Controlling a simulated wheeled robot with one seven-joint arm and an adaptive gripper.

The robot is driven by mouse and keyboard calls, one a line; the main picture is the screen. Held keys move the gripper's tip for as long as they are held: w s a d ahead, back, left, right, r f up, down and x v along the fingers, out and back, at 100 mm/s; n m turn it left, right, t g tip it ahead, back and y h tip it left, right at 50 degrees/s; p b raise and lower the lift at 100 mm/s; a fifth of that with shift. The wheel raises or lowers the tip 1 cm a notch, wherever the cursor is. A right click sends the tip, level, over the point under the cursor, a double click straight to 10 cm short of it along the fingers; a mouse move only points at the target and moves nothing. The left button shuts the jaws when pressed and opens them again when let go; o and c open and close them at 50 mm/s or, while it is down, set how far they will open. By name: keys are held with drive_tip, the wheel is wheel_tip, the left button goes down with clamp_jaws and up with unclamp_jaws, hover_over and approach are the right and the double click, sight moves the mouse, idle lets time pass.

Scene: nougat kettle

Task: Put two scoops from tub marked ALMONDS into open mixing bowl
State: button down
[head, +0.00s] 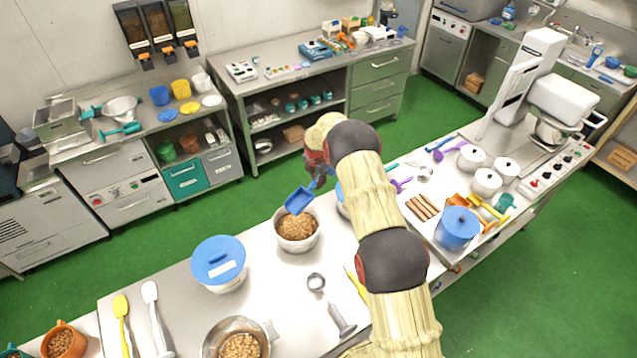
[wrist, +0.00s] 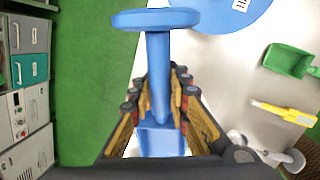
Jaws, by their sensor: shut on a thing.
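My gripper (wrist: 162,102) is shut on the handle of a blue scoop (wrist: 158,65). In the head view the scoop's pan (head: 299,200) hangs over the back edge of an open white tub (head: 284,241) filled with brown pieces (head: 298,226). The pan looks blue inside; I cannot tell whether it holds anything. My gripper is partly hidden by my arm in the head view. A steel mixing bowl (head: 208,345) with brown nuts inside stands open at the front edge. A tub with a blue lid (head: 218,256) stands left of the open tub. I cannot read any label.
A blue canister (head: 457,228) and white pots (head: 487,181) stand at the right.

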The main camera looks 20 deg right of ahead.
drive_tip(key=shift+s+a+f+h+b, duration=0.2)
drive_tip(key=shift+f+b, duration=0.2)
drive_tip(key=shift+b, duration=0.25)
drive_tip(key=shift+s+a+f+h+b, duration=0.1)
drive_tip(key=shift+a+f+h+b, duration=0.1)
drive_tip(key=shift+f+b, duration=0.3)
drive_tip(key=shift+a+f+t+b, duration=0.15)
drive_tip(key=shift+t+b, duration=0.15)
drive_tip(key=shift+b, duration=0.8)
drive_tip(key=shift+f+b, duration=0.1)
drive_tip(key=shift+b, duration=0.2)
drive_tip(key=f+h+b, duration=0.1)
drive_tip(key=b, duration=0.4)
drive_tip(key=a+f+t+h+b, duration=0.1)
drive_tip(key=b, duration=0.5)
drive_tip(key=s+f+h+b, duration=0.1)
drive_tip(key=b, duration=0.5)
drive_tip(key=shift+a+f+t, duration=0.15)
drive_tip(key=shift+a+t, duration=0.15)
